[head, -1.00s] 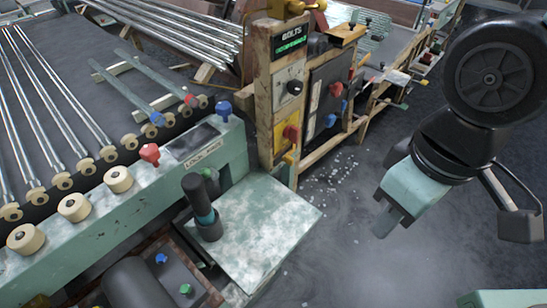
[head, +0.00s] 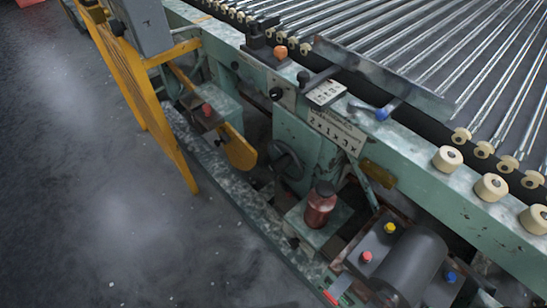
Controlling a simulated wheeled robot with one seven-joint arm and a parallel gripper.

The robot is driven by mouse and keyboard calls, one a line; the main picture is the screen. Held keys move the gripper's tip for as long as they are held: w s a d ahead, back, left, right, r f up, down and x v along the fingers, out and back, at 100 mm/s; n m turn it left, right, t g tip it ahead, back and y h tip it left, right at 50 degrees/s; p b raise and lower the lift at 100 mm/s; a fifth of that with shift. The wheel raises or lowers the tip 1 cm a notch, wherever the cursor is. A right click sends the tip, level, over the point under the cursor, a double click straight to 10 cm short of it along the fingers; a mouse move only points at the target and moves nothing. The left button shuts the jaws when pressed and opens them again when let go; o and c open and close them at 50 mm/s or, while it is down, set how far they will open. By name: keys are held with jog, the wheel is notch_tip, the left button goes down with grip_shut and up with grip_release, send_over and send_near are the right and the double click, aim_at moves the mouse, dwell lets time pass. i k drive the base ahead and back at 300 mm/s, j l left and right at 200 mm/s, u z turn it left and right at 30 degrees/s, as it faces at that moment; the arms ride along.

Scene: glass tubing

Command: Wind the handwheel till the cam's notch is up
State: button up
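A dark round part (head: 286,160), possibly the handwheel, sits low on the green machine side in the head view. It is small and in shadow, so I cannot tell for sure. A yellow rounded plate (head: 239,148) stands to its left; I cannot tell whether it is the cam. No notch can be made out. My gripper and arm are out of view.
Glass tubes (head: 430,60) lie across the machine bed, with cream rollers (head: 447,158) along its edge. A yellow frame (head: 142,95) stands at the left. A red-brown bottle (head: 319,205) and a dark motor (head: 411,262) are low in front. The floor (head: 90,200) at left is clear.

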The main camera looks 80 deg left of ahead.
aim_at(278, 166)
jog(key=u, duration=2.35)
